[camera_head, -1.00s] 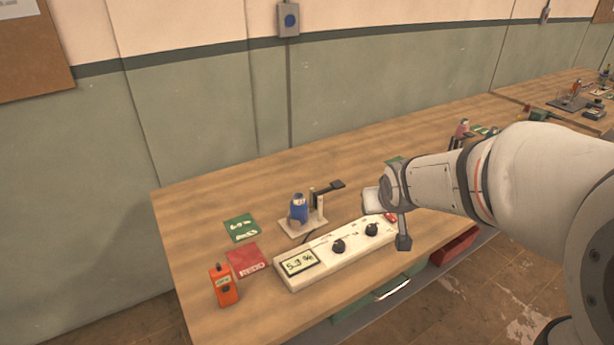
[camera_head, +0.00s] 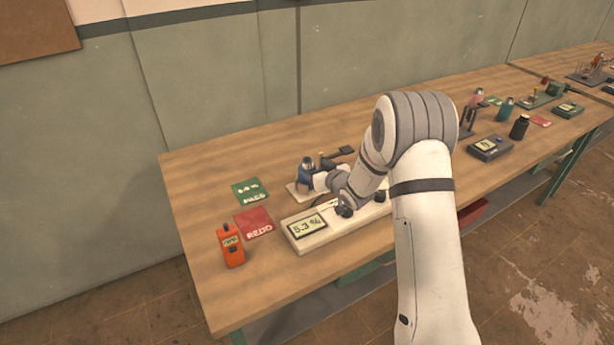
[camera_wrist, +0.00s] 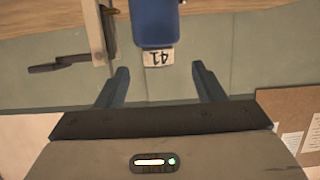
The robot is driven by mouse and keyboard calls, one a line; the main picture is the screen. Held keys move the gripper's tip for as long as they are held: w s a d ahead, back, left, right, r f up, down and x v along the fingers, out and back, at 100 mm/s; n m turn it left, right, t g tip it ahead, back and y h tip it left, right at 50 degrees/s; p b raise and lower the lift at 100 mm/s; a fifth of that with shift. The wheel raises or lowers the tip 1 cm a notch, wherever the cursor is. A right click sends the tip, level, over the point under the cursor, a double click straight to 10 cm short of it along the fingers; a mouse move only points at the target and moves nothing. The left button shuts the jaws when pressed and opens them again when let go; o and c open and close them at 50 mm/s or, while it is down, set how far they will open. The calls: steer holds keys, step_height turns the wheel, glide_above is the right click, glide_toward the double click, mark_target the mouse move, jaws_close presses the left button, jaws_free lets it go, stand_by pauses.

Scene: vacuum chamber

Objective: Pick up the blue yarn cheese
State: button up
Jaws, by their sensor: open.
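The blue yarn cheese (camera_head: 305,169) stands upright on a small pale stand (camera_head: 299,196) with a post and a dark lever. In the wrist view the blue yarn cheese (camera_wrist: 156,22) comes in from the top edge, with a pale label reading 41 at its end. My gripper (camera_wrist: 160,68) is open, one finger to each side of the label's line, with nothing held. The cheese's body lies beyond the fingertips. In the head view my gripper (camera_head: 322,181) is right beside the cheese, partly hidden by my wrist.
A white meter box (camera_head: 306,228) reading 5.3 % lies in front, partly under my arm. A green card (camera_head: 251,191), a red card (camera_head: 253,223) and an orange handheld device (camera_head: 231,246) lie to the left. The dark lever (camera_wrist: 58,66) is close to the left finger.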

mark_target(310, 166)
steer(key=p+x, duration=0.2)
steer(key=x, duration=0.4)
steer(key=shift+w+f, duration=0.15)
steer(key=shift+f, duration=0.05)
steer(key=shift+f, duration=0.1)
jaws_close()
stand_by(0.4)
